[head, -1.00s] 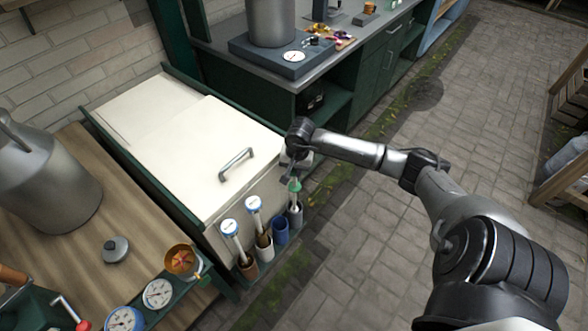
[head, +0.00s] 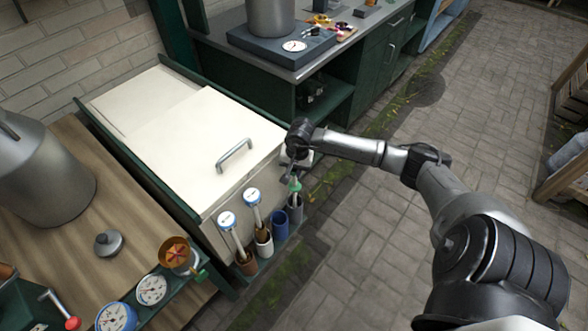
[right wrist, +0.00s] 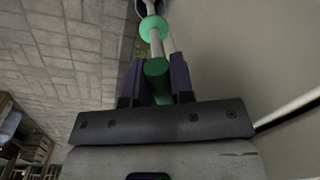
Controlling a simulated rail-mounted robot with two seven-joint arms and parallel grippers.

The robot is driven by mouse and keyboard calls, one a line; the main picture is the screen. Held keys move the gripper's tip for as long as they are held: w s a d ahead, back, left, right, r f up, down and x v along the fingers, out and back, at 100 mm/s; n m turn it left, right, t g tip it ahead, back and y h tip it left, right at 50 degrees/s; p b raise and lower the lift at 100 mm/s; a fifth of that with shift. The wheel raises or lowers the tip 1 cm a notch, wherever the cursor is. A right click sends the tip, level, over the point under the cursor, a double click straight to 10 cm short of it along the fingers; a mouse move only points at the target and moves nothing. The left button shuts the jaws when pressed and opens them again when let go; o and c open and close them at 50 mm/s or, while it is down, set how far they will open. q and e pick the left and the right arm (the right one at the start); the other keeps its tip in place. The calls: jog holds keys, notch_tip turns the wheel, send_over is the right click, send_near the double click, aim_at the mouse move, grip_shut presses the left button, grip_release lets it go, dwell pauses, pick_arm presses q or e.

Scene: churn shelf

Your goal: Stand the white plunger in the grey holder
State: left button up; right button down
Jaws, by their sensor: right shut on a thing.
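My right gripper (head: 292,172) is shut on the green grip (right wrist: 156,75) of a plunger with a whitish rod (right wrist: 156,45) and a green disc (right wrist: 153,28). In the head view the plunger's green part (head: 295,185) shows just above the grey holder (head: 295,208), the rightmost in the row. The rod looks about upright and lines up with the holder. In the right wrist view its far end runs toward a dark round rim at the top; how deep it sits I cannot tell. My left gripper is not in view.
Beside the grey holder stand a blue holder (head: 280,224), a white holder (head: 264,245) and a brown holder (head: 246,263). Two blue-and-white-topped tools (head: 252,196) (head: 228,221) stand there. A cream cabinet (head: 190,140) with a metal handle is close behind. Paved floor lies open at right.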

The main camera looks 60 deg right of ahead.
aim_at(294, 183)
dwell(0.3)
jog(key=shift+f+b, duration=1.1)
jog(key=shift+f, duration=0.15)
jog(key=shift+f+b, duration=1.5)
jog(key=shift+f, duration=0.25)
jog(key=shift+f+b, duration=0.3)
jog(key=shift+f, duration=0.05)
jog(key=shift+f, duration=0.3)
jog(key=shift+f+b, duration=0.35)
jog(key=shift+b, duration=0.2)
